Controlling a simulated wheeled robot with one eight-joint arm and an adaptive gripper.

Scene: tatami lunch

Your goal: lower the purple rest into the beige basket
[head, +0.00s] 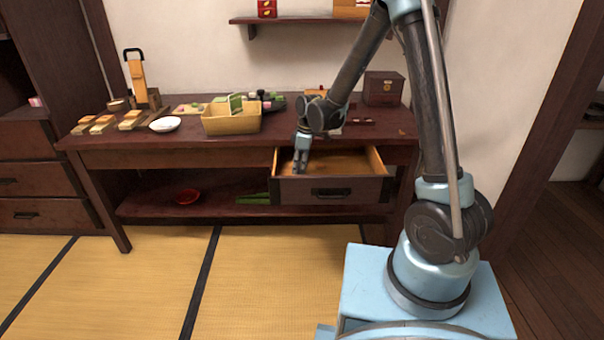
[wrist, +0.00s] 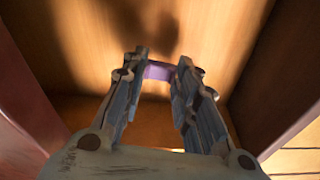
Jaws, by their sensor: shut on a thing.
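My gripper (wrist: 161,72) is shut on the purple rest (wrist: 159,71), which shows between the fingertips in the wrist view. In the head view my gripper (head: 300,166) points down into the open drawer (head: 330,190); the rest cannot be made out there. In the wrist view the wooden drawer floor (wrist: 215,35) lies beyond the fingertips, and I cannot tell whether the rest touches it. The beige basket (head: 231,124) stands on the table top, left of my gripper. Something green stands up in it, and its inner floor is mostly hidden.
A dark wooden box (head: 384,88) stands at the right back of the table (head: 100,142). A wall shelf (head: 300,19) hangs above.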

